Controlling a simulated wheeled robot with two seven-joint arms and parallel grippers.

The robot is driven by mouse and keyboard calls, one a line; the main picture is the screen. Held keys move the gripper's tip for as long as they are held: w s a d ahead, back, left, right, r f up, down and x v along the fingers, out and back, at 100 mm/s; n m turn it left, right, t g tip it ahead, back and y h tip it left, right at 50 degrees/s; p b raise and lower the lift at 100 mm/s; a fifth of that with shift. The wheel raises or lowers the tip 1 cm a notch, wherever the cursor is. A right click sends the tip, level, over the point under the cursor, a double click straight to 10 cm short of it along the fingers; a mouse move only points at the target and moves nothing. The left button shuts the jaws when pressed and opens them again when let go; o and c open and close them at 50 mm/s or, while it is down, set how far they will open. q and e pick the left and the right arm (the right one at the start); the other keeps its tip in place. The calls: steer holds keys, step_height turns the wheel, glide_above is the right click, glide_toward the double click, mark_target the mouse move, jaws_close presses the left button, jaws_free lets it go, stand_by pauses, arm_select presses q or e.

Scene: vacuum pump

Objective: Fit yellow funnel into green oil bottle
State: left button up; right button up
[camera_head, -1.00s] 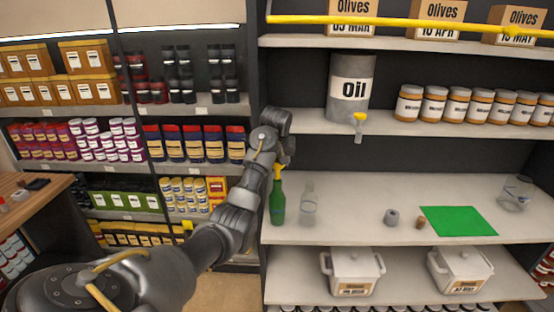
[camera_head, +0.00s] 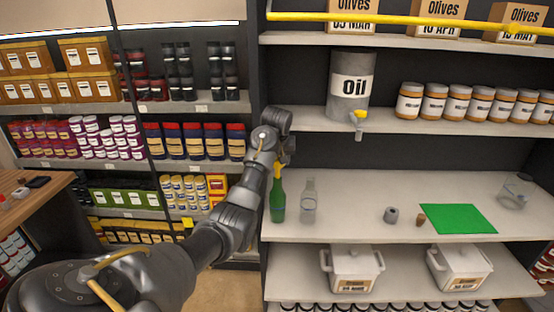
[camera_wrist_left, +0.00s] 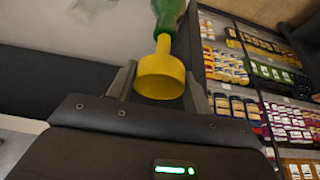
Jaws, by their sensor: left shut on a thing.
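The green oil bottle (camera_head: 277,205) stands upright at the left end of the middle shelf. The yellow funnel (camera_head: 278,171) is right at the top of its neck. My left gripper (camera_head: 284,157) is above the bottle, shut on the funnel. In the left wrist view, the funnel's wide cup (camera_wrist_left: 160,76) sits between the two fingers of the left gripper (camera_wrist_left: 160,84). Its narrow spout points at the neck of the green bottle (camera_wrist_left: 168,12) and meets it. I cannot tell how deep the spout is in the neck. My right gripper is not in view.
A clear bottle (camera_head: 309,203) stands just right of the green one. A grey cylinder (camera_head: 391,215), a cork (camera_head: 421,220), a green mat (camera_head: 458,219) and a glass jar (camera_head: 515,191) are farther right. A grey oil drum (camera_head: 352,88) with a tap is on the shelf above.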

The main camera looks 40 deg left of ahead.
arm_select(q)
steer(key=shift+f, duration=0.55)
stand_by(0.5)
steer(key=shift+f, duration=0.55)
steer(key=shift+f, duration=0.1)
stand_by(0.5)
steer(key=shift+f, duration=1.05)
stand_by(0.4)
steer(key=o, duration=1.1)
steer(key=shift+c, duration=0.2)
